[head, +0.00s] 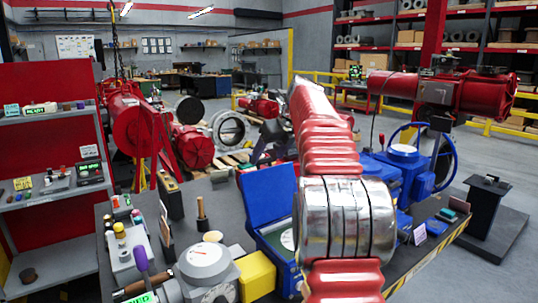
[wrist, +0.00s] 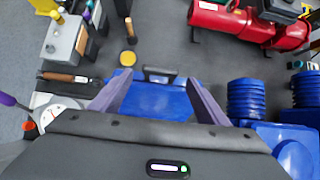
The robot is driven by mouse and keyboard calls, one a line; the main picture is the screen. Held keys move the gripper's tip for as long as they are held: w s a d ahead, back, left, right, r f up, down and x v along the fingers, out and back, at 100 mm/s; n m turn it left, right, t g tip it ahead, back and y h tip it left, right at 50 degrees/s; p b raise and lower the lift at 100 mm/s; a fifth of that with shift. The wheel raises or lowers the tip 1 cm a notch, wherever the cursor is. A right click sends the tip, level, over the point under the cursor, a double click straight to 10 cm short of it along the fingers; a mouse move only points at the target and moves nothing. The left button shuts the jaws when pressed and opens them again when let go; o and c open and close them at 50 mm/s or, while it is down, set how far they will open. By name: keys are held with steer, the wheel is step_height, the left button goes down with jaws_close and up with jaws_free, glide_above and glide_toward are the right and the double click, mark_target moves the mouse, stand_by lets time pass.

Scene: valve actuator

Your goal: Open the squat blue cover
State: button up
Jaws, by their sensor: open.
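The blue cover (head: 268,193) is the lid of a blue case on the dark bench and stands raised at the case's back. The blue case's open body (head: 258,240) holds a pale round item (head: 287,239), partly hidden behind my arm. In the wrist view, a blue panel (wrist: 160,98) with a dark handle (wrist: 158,72) lies between and beyond my fingers; I cannot tell whether it is the lid or the body. My gripper (wrist: 160,92) is open, with nothing visibly held. Contact with the blue panel cannot be told. The head view does not show my fingertips.
A yellow block (head: 257,276) and a grey dial unit (head: 206,262) stand left of the case. A wooden-handled tool (head: 202,216) stands behind them. Blue valve actuators (head: 405,165) crowd the right; their ribbed parts (wrist: 247,98) show in the wrist view.

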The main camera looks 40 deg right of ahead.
steer(key=v, duration=1.3)
steer(key=shift+s+r, duration=0.25)
steer(key=shift+s, duration=0.05)
